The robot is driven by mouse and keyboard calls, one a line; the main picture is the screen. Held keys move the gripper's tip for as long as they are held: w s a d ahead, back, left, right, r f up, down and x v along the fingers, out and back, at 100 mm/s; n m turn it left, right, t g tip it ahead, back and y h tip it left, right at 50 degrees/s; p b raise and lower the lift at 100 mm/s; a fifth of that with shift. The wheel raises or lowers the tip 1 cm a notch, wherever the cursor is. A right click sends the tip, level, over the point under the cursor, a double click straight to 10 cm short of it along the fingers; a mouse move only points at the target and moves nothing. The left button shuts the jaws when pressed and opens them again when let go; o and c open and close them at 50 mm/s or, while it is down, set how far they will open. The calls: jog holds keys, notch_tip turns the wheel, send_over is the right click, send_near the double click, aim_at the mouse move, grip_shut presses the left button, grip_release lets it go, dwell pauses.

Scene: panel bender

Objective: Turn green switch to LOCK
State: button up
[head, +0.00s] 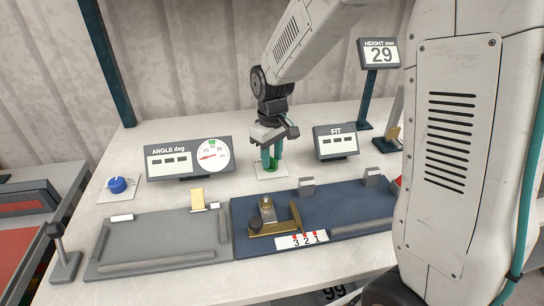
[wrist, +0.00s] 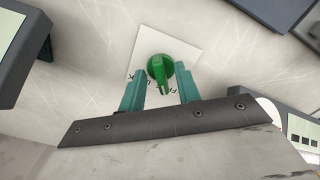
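The green switch (wrist: 160,68) is a round knob with a raised grip bar on a white square plate (wrist: 146,45); dark marks beside it are too small to read. In the head view the switch (head: 272,164) is partly hidden behind my gripper's fingers. My gripper (wrist: 162,86) points down at the switch, with its two teal fingers apart, one on each side of the knob's lower part. In the wrist view gaps show between the fingers and the knob. I cannot tell how deep the fingertips reach.
The angle display (head: 160,160) stands left of the switch and the fit display (head: 336,142) right of it. A blue knob (head: 118,185) is at the far left. A grey tray (head: 160,246) and a blue mat (head: 345,208) with brass parts lie in front.

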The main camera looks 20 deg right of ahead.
jog(key=shift+f, duration=0.35)
grip_shut()
